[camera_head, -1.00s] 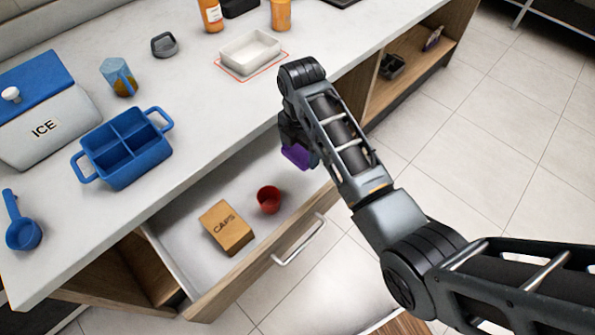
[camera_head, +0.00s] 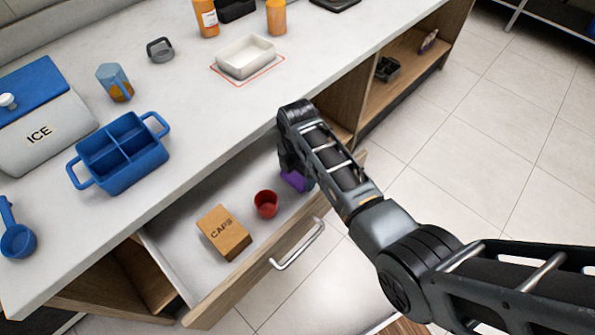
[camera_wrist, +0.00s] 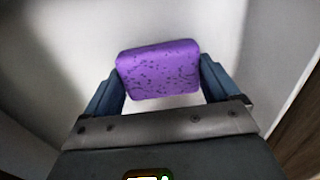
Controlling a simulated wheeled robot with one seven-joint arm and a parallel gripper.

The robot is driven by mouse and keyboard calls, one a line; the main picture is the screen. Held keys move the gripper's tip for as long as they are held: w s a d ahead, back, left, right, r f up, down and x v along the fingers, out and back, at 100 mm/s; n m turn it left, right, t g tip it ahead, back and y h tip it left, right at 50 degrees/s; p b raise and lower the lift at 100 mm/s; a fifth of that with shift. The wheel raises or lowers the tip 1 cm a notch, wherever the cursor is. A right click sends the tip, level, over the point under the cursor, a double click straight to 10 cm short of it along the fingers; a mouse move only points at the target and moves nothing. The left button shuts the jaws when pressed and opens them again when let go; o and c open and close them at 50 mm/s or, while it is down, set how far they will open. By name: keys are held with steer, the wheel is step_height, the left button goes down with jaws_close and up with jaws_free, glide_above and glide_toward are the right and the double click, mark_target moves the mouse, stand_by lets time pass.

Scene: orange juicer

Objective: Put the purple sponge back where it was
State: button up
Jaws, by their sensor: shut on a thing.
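The purple sponge (camera_head: 294,181) is at the right end of the open drawer (camera_head: 180,226), low inside or just over it. In the wrist view the sponge (camera_wrist: 160,70) sits between the two fingers of my gripper (camera_wrist: 162,82), which is shut on it. Pale drawer surfaces lie around and beyond it. In the head view my gripper (camera_head: 295,172) is partly hidden by my arm. I cannot tell whether the sponge touches the drawer floor.
In the drawer, a red cup (camera_head: 265,204) and a CAPS box (camera_head: 224,233) stand left of the sponge. The drawer front with its handle (camera_head: 298,245) is close on the near side. The counter edge overhangs behind. A white tray (camera_head: 245,57) stands on the counter.

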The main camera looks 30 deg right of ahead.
mark_target(297, 174)
steer(key=shift+f, duration=0.15)
steer(key=o, duration=0.7)
steer(key=shift+o, duration=0.2)
step_height(297, 174, up, 12)
steer(key=shift+r+p, duration=0.2)
steer(key=shift+p, duration=0.15)
